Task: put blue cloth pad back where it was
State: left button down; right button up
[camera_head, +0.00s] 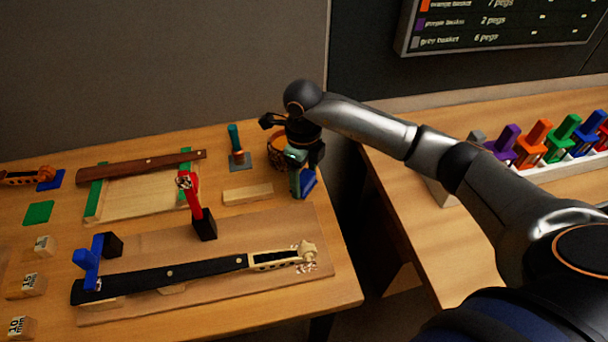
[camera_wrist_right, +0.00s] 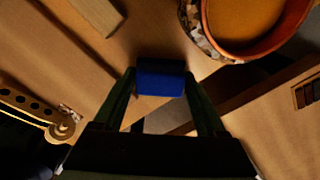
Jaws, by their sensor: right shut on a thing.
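A blue pad (camera_head: 309,184) is between the fingers of my right gripper (camera_head: 299,178), near the right edge of the violin bench. The right wrist view shows the blue pad (camera_wrist_right: 160,77) between the fingertips, with both fingers against its sides. I cannot tell whether it touches the bench top. Another flat blue piece (camera_head: 50,185) lies at the far left by a scroll, beside a green pad (camera_head: 38,213). My left gripper is not in view.
A round basket (camera_head: 275,150) stands just behind my right gripper, with a teal-handled tool (camera_head: 235,143) and a wooden block (camera_head: 248,193) to the left. A gap separates the benches.

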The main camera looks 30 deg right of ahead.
aim_at(303, 177)
jog(key=shift+f, duration=0.1)
jog(key=o, duration=1.2)
jog(key=shift+o, duration=0.2)
notch_tip(303, 177, up, 12)
jog(key=b, duration=0.1)
